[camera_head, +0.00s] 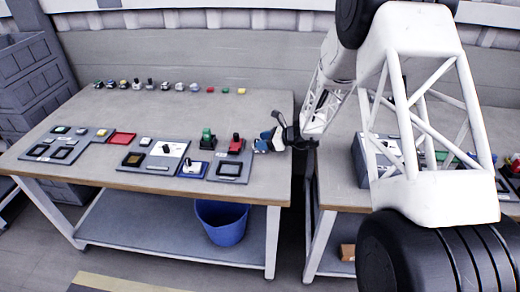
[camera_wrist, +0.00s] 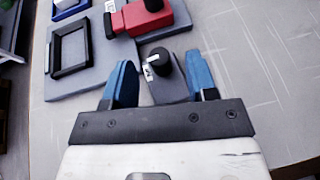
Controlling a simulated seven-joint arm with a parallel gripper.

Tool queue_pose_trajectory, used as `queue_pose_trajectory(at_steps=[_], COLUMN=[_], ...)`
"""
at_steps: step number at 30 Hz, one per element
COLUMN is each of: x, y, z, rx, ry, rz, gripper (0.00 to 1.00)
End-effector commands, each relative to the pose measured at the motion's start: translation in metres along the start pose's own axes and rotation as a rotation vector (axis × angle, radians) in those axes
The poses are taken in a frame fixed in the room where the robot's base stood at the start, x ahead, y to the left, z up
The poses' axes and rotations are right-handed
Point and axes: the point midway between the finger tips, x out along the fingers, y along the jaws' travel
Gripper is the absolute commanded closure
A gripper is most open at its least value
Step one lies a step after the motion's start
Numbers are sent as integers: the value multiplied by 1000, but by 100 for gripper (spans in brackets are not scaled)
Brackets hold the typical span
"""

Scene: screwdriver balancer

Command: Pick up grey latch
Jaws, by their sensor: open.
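My gripper (camera_head: 265,141) is at the right end of the left table in the head view. Its two blue fingers stand apart in the wrist view (camera_wrist: 160,74). Between them is a small grey block with a black knob (camera_wrist: 166,62) and a white mark, which looks like the grey latch (camera_wrist: 170,90). It lies on the tabletop, and the fingers are on either side of it; I cannot tell whether they touch it. In the head view the latch is mostly hidden behind my gripper.
A red latch (camera_wrist: 150,18) on a grey base is just beyond the fingers. A grey panel with a black frame (camera_wrist: 62,82) lies to the left. A green latch (camera_head: 208,138) and more panels stand farther left. Bare tabletop (camera_wrist: 260,60) lies to the right.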

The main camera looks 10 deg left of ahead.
Motion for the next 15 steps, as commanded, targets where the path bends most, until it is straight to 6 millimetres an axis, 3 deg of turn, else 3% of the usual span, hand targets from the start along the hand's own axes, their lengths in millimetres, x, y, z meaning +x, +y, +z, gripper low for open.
queue_pose_trajectory(at_steps=[5, 15], x=[11, 12], y=[0, 0], z=[-1, -1], rx=[0, 1], ry=[1, 1], rz=[0, -1], gripper=[48, 48])
